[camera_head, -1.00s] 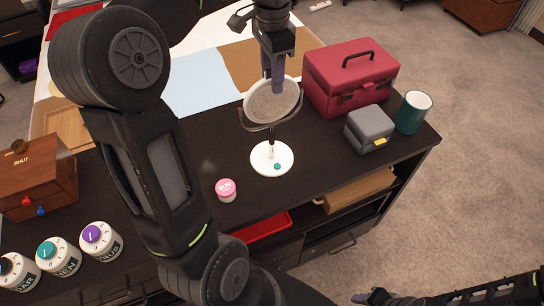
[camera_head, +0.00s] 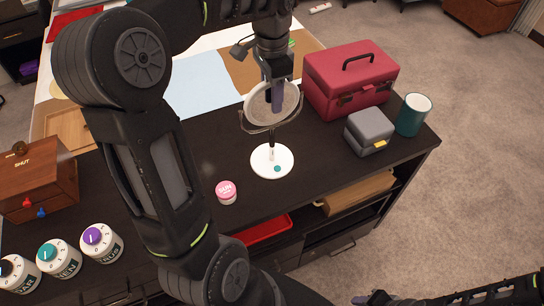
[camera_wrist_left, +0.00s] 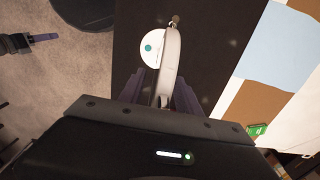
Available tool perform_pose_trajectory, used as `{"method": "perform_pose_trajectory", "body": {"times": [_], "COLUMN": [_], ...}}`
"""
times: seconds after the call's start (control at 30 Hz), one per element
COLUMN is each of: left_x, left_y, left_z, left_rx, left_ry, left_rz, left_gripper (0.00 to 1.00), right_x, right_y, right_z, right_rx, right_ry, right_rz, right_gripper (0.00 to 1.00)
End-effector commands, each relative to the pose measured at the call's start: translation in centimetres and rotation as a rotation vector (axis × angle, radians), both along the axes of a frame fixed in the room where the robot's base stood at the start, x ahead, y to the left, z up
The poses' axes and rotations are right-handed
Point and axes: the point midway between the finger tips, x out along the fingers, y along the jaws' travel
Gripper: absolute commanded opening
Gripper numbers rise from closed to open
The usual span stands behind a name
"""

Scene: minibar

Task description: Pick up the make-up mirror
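The make-up mirror (camera_head: 259,110) stands upright on the dark cabinet top, with a round tilted glass in a wire fork on a white base with a teal dot. It also shows edge-on in the left wrist view (camera_wrist_left: 171,55). My left gripper (camera_head: 277,105) points down at the upper part of the glass and hides some of it. In the left wrist view its two fingers (camera_wrist_left: 162,85) are apart, one on each side of the mirror's rim. I cannot tell whether either touches. My right gripper (camera_head: 455,299) is low at the right, away from the mirror; its opening is unclear.
A pink-lidded jar (camera_head: 226,192) stands left of the mirror's base. A red case (camera_head: 350,80), a grey box (camera_head: 369,131) and a teal cup (camera_head: 413,114) stand to the right. A wooden box (camera_head: 38,187) and several knob-topped canisters (camera_head: 102,243) are at the left.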

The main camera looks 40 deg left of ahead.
Motion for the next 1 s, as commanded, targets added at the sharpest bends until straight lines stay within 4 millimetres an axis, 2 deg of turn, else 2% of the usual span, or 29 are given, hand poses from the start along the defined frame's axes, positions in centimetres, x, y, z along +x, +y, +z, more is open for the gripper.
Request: {"method": "perform_pose_trajectory", "body": {"times": [0.23, 0.7, 1.0], "left_x": [0.00, 0.00, 0.00], "left_y": [0.00, 0.00, 0.00], "left_z": [0.02, 0.02, 0.02], "left_rx": [0.000, 0.000, 0.000], "left_ry": [0.000, 0.000, 0.000], "left_rz": [0.000, 0.000, 0.000], "left_gripper": [0.39, 0.01, 0.00], "right_x": [0.00, 0.00, 0.00], "right_y": [0.00, 0.01, 0.00], "right_z": [0.00, 0.00, 0.00], "right_rx": [0.000, 0.000, 0.000], "right_ry": [0.000, 0.000, 0.000], "right_rz": [0.000, 0.000, 0.000], "right_gripper": [0.36, 0.36, 0.36]}}
